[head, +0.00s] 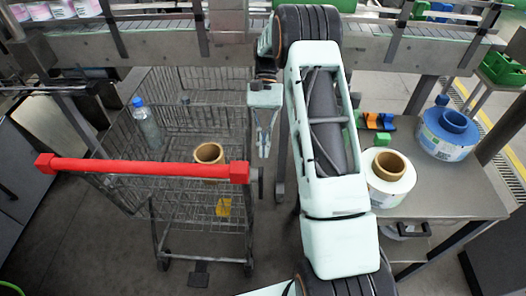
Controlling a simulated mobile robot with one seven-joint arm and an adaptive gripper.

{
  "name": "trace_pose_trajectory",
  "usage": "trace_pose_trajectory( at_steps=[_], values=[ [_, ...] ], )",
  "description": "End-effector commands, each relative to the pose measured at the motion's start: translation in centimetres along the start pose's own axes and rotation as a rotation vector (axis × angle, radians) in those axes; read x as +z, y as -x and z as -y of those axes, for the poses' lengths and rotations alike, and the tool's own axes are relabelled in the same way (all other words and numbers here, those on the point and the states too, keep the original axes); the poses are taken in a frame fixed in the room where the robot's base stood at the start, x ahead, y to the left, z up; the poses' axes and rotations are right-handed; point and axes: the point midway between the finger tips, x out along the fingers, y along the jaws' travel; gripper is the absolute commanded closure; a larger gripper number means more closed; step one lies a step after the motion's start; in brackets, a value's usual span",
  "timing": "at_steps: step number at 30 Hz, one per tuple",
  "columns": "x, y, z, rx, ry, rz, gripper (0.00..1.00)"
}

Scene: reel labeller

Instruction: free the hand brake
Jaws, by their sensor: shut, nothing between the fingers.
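A wire cart (190,185) with a red push handle (143,168) stands left of centre. I cannot pick out a hand brake for certain in the head view. A red block (239,172) sits at the right end of the handle, with a dark part (256,186) beside it. My gripper (264,153) is shut and empty, pointing down just right of the cart's basket. It is above and slightly right of that red block in the picture, apart from it as far as I can tell.
In the cart are a blue-capped bottle (147,124) and a brown cardboard core (209,153). A grey table (450,190) on the right holds a white label reel (390,187) and a blue reel (446,134). A conveyor (160,45) crosses the back.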

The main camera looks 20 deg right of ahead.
Motion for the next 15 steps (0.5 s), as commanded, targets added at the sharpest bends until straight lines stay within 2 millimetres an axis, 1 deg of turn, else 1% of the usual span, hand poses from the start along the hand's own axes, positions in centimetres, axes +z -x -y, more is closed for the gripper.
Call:
trace_pose_trajectory(
  at_steps=[5,15],
  values=[
    [0.4,0.9,-0.1,-0.001,-0.009,-0.097,1.0],
    [0.4,3.6,0.1,0.002,-0.011,-0.425,1.0]
  ],
)
